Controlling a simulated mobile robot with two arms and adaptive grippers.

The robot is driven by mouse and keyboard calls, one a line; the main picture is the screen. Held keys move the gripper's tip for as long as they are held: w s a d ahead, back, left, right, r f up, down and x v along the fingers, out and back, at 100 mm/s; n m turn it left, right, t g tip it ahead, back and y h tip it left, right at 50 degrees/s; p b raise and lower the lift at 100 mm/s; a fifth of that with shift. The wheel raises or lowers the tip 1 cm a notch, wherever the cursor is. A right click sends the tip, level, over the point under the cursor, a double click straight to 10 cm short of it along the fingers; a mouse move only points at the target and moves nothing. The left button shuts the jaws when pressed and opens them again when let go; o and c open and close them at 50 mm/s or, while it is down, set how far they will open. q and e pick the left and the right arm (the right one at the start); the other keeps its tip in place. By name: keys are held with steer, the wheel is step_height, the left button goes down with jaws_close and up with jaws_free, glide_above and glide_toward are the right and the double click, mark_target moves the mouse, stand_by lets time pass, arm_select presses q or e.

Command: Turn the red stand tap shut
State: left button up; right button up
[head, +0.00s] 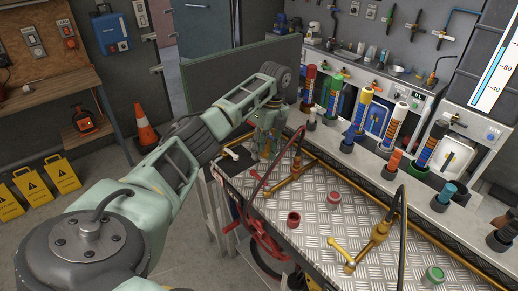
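My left arm reaches from the lower left to the far left part of the metal tread-plate bench (315,190). My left gripper (266,150) points down there, close over brass pipework (291,172). A thin dark red curved pipe or hose (281,158) rises just right of it. The red stand tap cannot be made out clearly; the gripper may hide it. The finger opening is too small and covered to read. A second tap with a yellow lever (341,252) stands at the bench's near right. My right gripper is not in view.
A red reel or wheel (262,238) hangs at the bench's front left. A red cap (293,219), a pink-red cap (334,199) and a green cap (434,275) lie on the plate. Several coloured cylinders stand behind. An orange cone (146,130) stands on the floor.

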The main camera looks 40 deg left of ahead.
arm_select(q)
steer(key=r, duration=0.4)
steer(key=shift+w, duration=0.35)
steer(key=shift+f, duration=0.1)
